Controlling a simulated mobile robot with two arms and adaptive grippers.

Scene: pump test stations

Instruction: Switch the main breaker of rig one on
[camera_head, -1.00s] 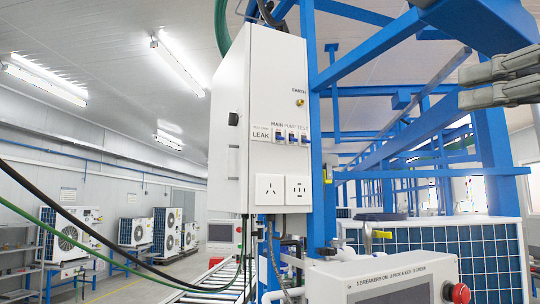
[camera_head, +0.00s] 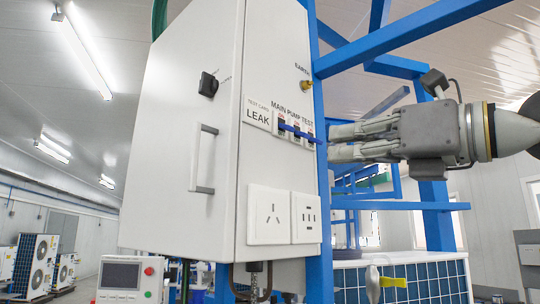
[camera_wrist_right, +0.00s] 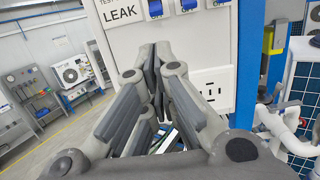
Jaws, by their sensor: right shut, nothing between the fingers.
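The white cabinet (camera_head: 190,130) of the rig stands in the middle of the head view. Its front carries a row of three breakers under the words MAIN, PUMP and TEST. The main breaker (camera_head: 282,126) is the leftmost, beside the LEAK card. Its blue lever also shows at the top of the right wrist view (camera_wrist_right: 155,8). I cannot tell its lever position surely. My right gripper (camera_head: 332,143) is shut and empty, pointing left, its tips near the right end of the breaker row. In the wrist view the fingertips (camera_wrist_right: 158,52) meet below the breakers. My left gripper is out of view.
A black rotary switch (camera_head: 208,84) and a handle (camera_head: 203,158) are on the cabinet's side. A blue frame post (camera_head: 322,180) stands at its right edge. A control box with a red button (camera_head: 130,280) is lower left.

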